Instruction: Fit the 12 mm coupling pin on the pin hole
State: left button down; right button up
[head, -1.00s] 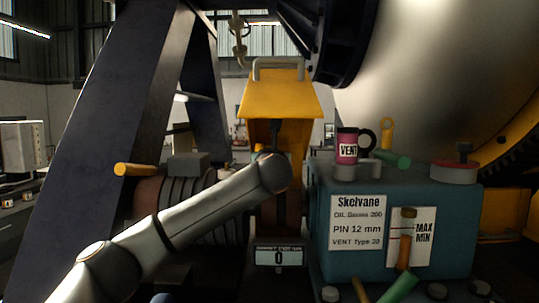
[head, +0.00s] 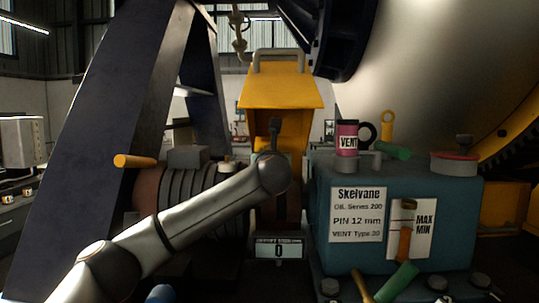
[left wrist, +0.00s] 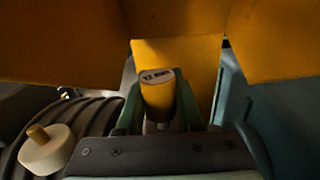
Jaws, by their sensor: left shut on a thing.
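My left gripper (left wrist: 160,104) is shut on a yellow pin (left wrist: 157,93) whose pale end reads "12 mm" in the left wrist view. The pin sits between the two green fingers, in front of yellow panels. In the head view my left arm reaches in from the left to just below the yellow hood (head: 280,86); its gripper and the pin cannot be made out there. I cannot make out the pin hole in either view.
A teal box (head: 460,215) on the right carries a sign reading "PIN 12 mm" (head: 357,215), a pink VENT can (head: 347,139) and a red-rimmed knob (head: 455,162). A ribbed drum (head: 180,190) lies left of the hood. A small display (head: 279,249) stands below.

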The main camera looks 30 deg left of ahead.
pick_arm(q)
jog(key=shift+f+b, duration=0.4)
jog(key=shift+f, duration=0.6)
jog(key=shift+c, duration=2.3)
grip_release()
jog(key=shift+s+d, duration=0.3)
jog(key=shift+s, duration=0.15)
jog(key=b+v, duration=0.3)
jog(key=v, duration=0.8)
jog(key=shift+s, duration=0.25)
